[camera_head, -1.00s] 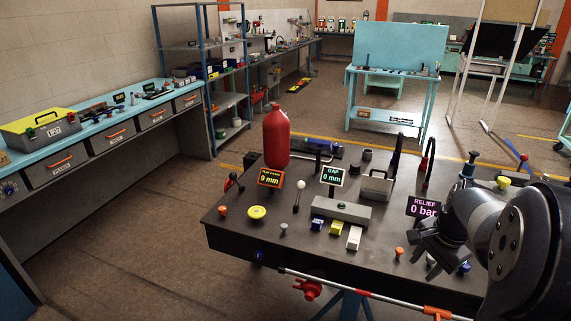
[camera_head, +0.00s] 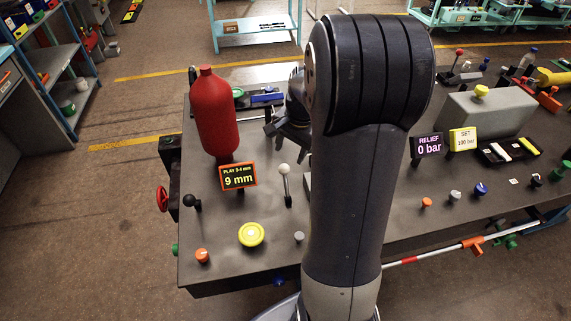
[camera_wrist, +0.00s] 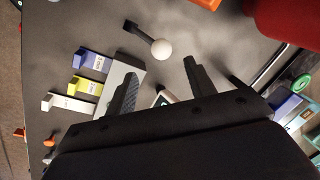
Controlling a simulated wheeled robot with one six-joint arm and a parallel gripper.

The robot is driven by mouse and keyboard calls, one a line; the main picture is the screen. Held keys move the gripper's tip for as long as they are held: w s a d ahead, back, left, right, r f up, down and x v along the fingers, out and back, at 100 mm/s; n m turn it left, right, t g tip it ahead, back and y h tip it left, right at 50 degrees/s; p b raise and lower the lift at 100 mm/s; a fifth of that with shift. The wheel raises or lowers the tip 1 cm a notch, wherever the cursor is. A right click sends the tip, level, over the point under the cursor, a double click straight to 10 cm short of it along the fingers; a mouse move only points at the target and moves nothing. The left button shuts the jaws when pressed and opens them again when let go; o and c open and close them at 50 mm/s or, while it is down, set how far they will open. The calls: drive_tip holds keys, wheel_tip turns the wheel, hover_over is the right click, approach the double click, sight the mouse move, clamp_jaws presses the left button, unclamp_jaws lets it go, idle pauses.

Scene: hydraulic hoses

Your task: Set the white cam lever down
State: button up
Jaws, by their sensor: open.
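The white cam lever (camera_wrist: 68,103) shows at the left in the wrist view, in a row beside the yellow cam lever (camera_wrist: 86,86) and the blue cam lever (camera_wrist: 92,61). All three lie against one side of a grey block (camera_wrist: 120,76). My gripper (camera_wrist: 160,78) is open and empty, its fingers apart. The white lever lies outside the fingers, to the left of them. In the head view my gripper (camera_head: 287,135) is partly hidden behind my arm, which also hides the cam levers there.
A white-ball lever (camera_head: 284,172) stands by the 9 mm sign (camera_head: 238,177). A red cylinder (camera_head: 216,112) rises at the bench's left. The relief sign (camera_head: 428,146) is right of my arm.

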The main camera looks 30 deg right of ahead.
sight(285, 166)
drive_tip(key=f, duration=0.2)
drive_tip(key=w+f, duration=0.1)
drive_tip(key=f, duration=0.4)
drive_tip(key=shift+w+a+f+p, duration=0.2)
drive_tip(key=shift+a+p, duration=0.2)
clamp_jaws()
